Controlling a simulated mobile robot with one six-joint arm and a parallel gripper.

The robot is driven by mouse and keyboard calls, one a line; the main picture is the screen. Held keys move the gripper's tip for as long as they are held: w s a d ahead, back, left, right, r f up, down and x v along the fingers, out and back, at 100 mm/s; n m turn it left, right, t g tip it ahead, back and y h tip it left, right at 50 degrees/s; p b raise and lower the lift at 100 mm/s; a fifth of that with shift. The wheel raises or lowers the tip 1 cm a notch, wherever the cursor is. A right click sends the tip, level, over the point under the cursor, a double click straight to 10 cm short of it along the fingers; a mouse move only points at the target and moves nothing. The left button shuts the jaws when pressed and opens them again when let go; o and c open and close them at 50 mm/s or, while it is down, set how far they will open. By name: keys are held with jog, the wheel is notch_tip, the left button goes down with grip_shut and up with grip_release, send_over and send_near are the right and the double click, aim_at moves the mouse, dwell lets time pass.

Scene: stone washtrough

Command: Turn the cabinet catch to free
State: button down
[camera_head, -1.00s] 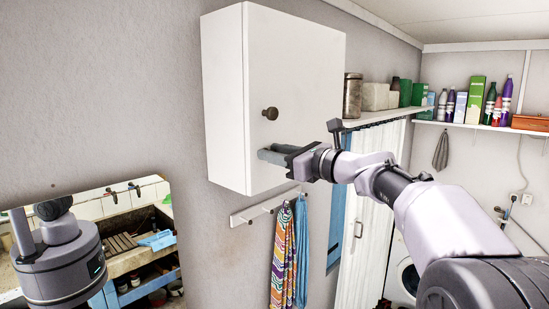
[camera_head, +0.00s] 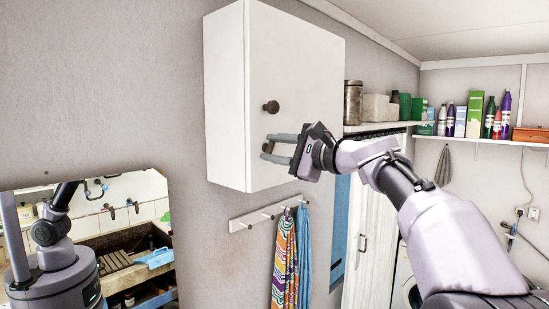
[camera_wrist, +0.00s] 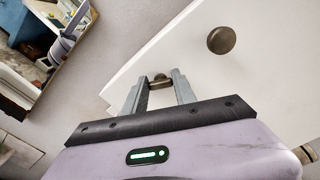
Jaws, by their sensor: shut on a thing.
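The white wall cabinet (camera_head: 295,70) hangs with its door closed. The small dark catch (camera_wrist: 159,79) sits near the door's edge, below the round brown knob (camera_head: 271,107). My gripper (camera_head: 270,148) reaches in from the right, its two grey fingers one above the other in the head view. In the wrist view, my gripper (camera_wrist: 159,84) has a finger on each side of the catch and is shut on it. The fingers partly hide the catch, so its exact angle is hard to tell. The knob (camera_wrist: 221,40) is clear of the fingers.
A peg rail (camera_head: 268,213) with striped and blue towels (camera_head: 284,260) hangs below the cabinet. A shelf (camera_head: 380,126) with tins and boxes is to the right. A mirror (camera_head: 130,195) is at lower left. The wall left of the cabinet is bare.

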jog(key=n+b, duration=0.2)
jog(key=n, duration=0.3)
jog(key=shift+f, duration=0.15)
jog(key=shift+n+b, duration=0.3)
jog(key=shift+b, duration=0.05)
dwell(0.3)
jog(key=c, duration=1)
grip_release()
jog(key=b+v, duration=0.4)
jog(key=v, duration=1.3)
jog(key=shift+s, duration=0.2)
jog(key=shift+d, duration=0.15)
